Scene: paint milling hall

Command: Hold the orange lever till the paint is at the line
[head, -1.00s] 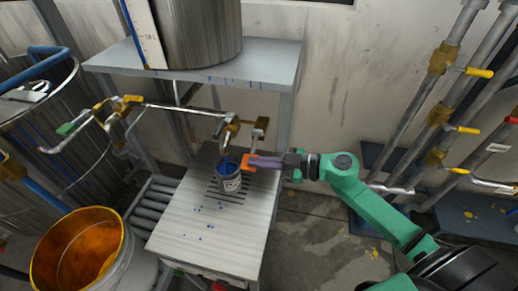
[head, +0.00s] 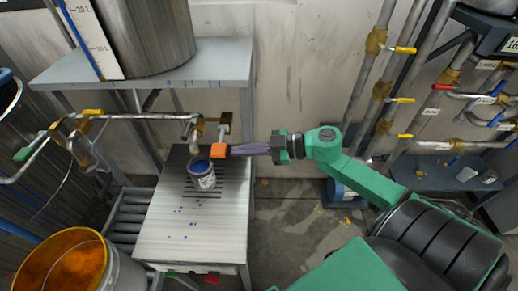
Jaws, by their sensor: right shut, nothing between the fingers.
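The orange lever (head: 218,151) hangs at the right of the brass tap (head: 196,130) and ends in an orange block. My right gripper (head: 234,150) comes in from the right with its purple-grey fingers shut and empty. Its fingertips meet the right side of the orange block, though I cannot tell if they press on it. The can (head: 203,178) stands upright under the tap's spout on the slatted bench. Blue paint (head: 200,165) shows inside it. The fill line and the exact paint level are too small to make out. My left gripper is out of view.
The bench (head: 190,238) has blue drips on it. A big steel tank (head: 145,35) stands on the shelf (head: 215,62) above. A bucket with orange inside (head: 68,265) is at lower left. Pipes with yellow-handled valves (head: 402,100) line the right wall.

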